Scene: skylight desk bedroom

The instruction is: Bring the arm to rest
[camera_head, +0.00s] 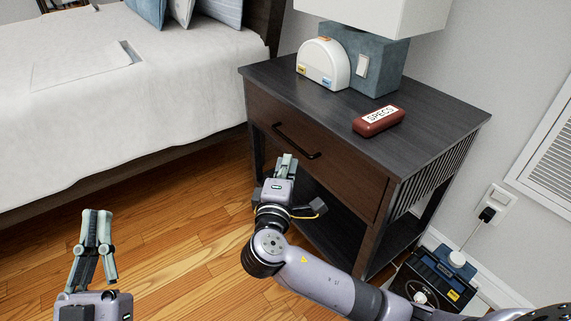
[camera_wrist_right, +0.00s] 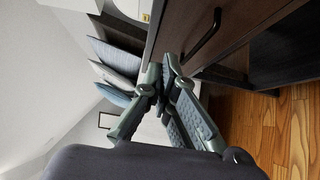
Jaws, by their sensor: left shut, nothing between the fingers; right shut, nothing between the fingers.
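My right gripper (camera_head: 286,162) is shut and empty in front of the nightstand (camera_head: 440,115), below its drawer handle (camera_head: 297,143). In the right wrist view its fingers (camera_wrist_right: 164,72) meet at the tips, with the dark drawer handle (camera_wrist_right: 203,36) beyond them. The right arm reaches in from the lower right of the head view. My left gripper (camera_head: 97,214) is shut and empty over the wooden floor at the lower left, pointing away from me. The drawer looks closed.
On the nightstand stand a white rounded device (camera_head: 322,64), a lamp with a blue base (camera_head: 378,62) and a red-brown SPECS case (camera_head: 378,121). A bed (camera_head: 110,95) fills the upper left. A dark box (camera_head: 436,278) lies at the lower right. Wooden floor (camera_head: 180,215) is clear between bed and nightstand.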

